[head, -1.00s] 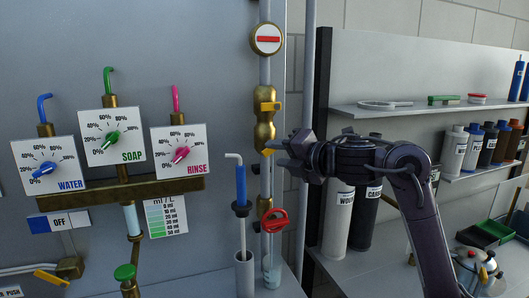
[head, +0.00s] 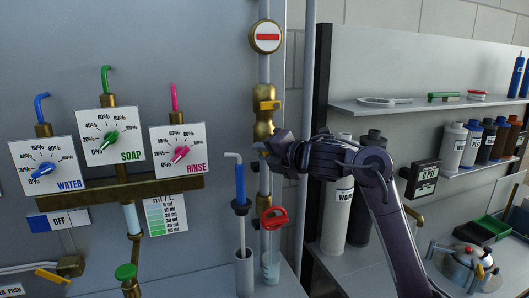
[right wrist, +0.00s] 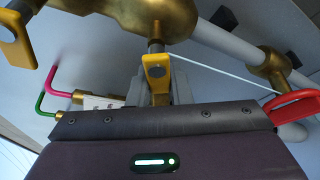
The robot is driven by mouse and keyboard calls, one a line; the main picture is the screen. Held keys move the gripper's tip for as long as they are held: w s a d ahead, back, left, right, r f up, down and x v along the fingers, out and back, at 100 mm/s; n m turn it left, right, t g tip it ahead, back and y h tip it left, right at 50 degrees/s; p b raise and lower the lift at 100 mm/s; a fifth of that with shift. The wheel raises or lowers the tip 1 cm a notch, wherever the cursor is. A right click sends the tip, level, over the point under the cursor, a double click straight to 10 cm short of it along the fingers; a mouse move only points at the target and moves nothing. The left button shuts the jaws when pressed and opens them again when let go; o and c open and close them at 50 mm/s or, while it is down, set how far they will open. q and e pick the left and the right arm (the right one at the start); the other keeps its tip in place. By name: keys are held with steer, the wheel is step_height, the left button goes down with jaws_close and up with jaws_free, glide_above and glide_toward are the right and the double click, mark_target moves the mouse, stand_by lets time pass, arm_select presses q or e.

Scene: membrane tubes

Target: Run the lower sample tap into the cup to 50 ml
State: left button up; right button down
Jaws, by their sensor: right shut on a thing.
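My right gripper (head: 266,151) is at the lower yellow tap lever on the brass fitting of the vertical pipe, and is shut on it. In the right wrist view the yellow lever (right wrist: 156,72) hangs from the brass body (right wrist: 150,14), at the grey fingers. In the head view my gripper mostly hides this lever. An upper yellow lever (head: 270,105) sits above on the brass fitting (head: 264,128). A clear cup (head: 271,266) stands low below the pipe, under a red loop handle (head: 273,218). Its liquid level is too small to read. My left gripper is not in view.
A blue-handled tool (head: 240,185) stands in a grey holder (head: 244,272) left of the cup. The dosing panels (head: 111,135) are further left. Bottles and a shelf (head: 428,103) stand right, with a dark gauge (head: 422,179) and a steel pot (head: 470,262) below.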

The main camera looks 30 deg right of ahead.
stand_by(0.3)
steer(key=shift+a+r+m+t+y+b, duration=0.1)
steer(key=shift+r+m+t+y+b, duration=0.2)
steer(key=shift+m+b, duration=0.4)
steer(key=shift+a+r+m+t+y+b, duration=0.1)
steer(key=shift+m+t+b, duration=0.25)
steer(key=shift+m, duration=0.55)
steer(key=shift+a+r+m+t+y+b, duration=0.1)
steer(key=shift+r+m+t+y+b, duration=0.2)
steer(key=shift+m+b, duration=0.4)
steer(key=shift+m, duration=0.3)
steer(key=c, duration=1.3)
jaws_free()
steer(key=shift+d, duration=0.1)
steer(key=shift+s, duration=0.1)
